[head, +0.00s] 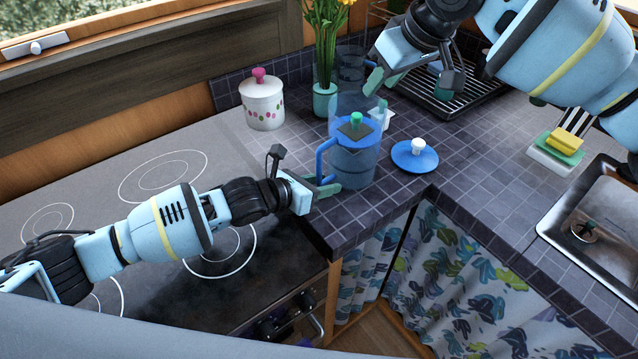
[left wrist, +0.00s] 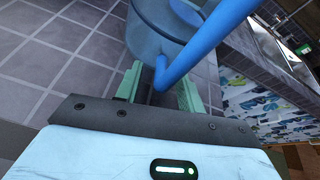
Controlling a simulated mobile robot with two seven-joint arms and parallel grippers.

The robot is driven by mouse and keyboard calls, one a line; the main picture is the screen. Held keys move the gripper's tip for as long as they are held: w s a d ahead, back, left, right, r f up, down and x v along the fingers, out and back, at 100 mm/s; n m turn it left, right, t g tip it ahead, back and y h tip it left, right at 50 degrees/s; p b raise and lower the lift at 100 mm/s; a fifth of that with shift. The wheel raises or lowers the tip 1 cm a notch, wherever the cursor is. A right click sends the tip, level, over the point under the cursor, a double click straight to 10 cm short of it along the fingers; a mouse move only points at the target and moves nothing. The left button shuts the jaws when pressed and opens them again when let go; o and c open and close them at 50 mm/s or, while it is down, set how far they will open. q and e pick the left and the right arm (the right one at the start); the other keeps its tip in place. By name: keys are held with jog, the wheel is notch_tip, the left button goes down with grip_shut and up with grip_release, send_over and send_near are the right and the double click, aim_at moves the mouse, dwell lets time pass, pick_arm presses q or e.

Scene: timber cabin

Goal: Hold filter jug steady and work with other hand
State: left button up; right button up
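The blue filter jug (head: 352,166) stands upright on the tiled counter corner in the head view. Its handle (head: 321,160) is on its left side. A dark insert with a green knob (head: 356,119) sits in its top. A blue lid with a white knob (head: 415,155) lies on the tiles to its right. My left gripper (head: 325,188) is low at the handle. In the left wrist view its fingers stand apart on either side of the handle (left wrist: 196,50), with gaps visible. My right gripper (head: 385,82) is above and behind the jug, its fingers seemingly apart and empty.
A vase of yellow flowers (head: 325,98) and a spotted canister (head: 262,104) stand behind. A small white cup (head: 381,115) is close behind the jug. A dish rack (head: 460,98), sponges (head: 563,143) and the sink (head: 598,215) are right. The hob (head: 120,200) lies under my left arm.

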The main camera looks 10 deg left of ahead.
pick_arm(q)
grip_shut()
pick_arm(e)
jog(key=shift+o, duration=0.4)
pick_arm(q)
jog(key=shift+s+f, duration=0.1)
jog(key=shift+f, duration=0.1)
pick_arm(e)
jog(key=a+n+h, duration=0.1)
jog(key=n, duration=0.8)
jog(key=w+a+f+n+h, duration=0.1)
jog(key=n, duration=0.8)
jog(key=a+f+n+h, duration=0.1)
jog(key=a+n+h, duration=0.1)
jog(key=n, duration=0.7)
jog(key=shift+w+a+n+g, duration=0.1)
jog(key=shift+w+n+g, duration=0.05)
jog(key=shift+n+g, duration=0.25)
